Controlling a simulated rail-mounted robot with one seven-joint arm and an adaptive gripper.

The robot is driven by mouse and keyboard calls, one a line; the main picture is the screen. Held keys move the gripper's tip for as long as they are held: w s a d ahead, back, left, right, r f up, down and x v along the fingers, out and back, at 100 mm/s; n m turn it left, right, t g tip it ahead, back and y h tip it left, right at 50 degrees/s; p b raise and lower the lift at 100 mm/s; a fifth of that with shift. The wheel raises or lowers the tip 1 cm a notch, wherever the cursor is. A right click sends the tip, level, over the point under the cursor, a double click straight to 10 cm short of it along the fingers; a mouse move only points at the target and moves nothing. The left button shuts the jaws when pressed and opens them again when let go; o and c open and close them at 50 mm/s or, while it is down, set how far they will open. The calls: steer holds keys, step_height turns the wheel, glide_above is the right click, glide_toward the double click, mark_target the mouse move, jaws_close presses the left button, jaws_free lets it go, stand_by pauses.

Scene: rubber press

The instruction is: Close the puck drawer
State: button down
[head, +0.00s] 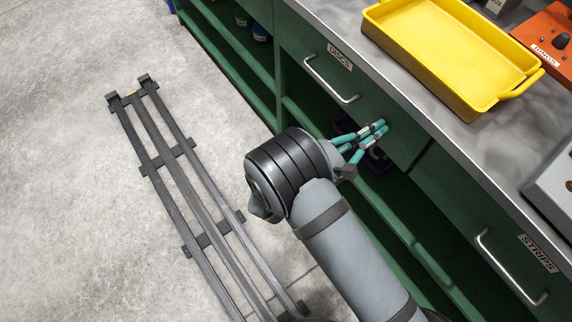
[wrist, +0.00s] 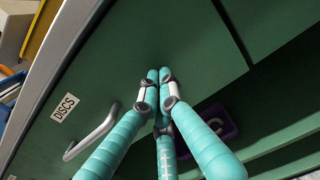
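The drawer labelled DISCS (head: 385,110), the likely puck drawer, has a dark green front and a silver bar handle (head: 331,80). It looks flush or nearly flush under the counter; I cannot tell whether a small gap remains. In the wrist view the same drawer front (wrist: 195,45) fills the middle, with its handle (wrist: 93,133) at left. My gripper (head: 380,128) has teal fingers, with their tips drawn together and nothing seen between them. The tips (wrist: 158,73) are at the drawer front, right of the handle; whether they touch it is unclear.
A yellow tray (head: 385,20) and an orange device (head: 545,45) are on the grey counter. Another drawer, labelled STRIPS (head: 470,205), is at right. A purple container (wrist: 218,121) is on the open shelf below. A black rail frame (head: 165,160) lies on the floor at left.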

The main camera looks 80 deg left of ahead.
steer(key=shift+w+a+r, duration=0.1)
steer(key=shift+w+a, duration=0.1)
steer(key=shift+w, duration=0.1)
stand_by(0.4)
steer(key=v, duration=1.4)
steer(key=x, duration=1.3)
steer(key=shift+w+a, duration=0.2)
steer(key=shift+w, duration=0.15)
steer(key=shift+s, duration=0.15)
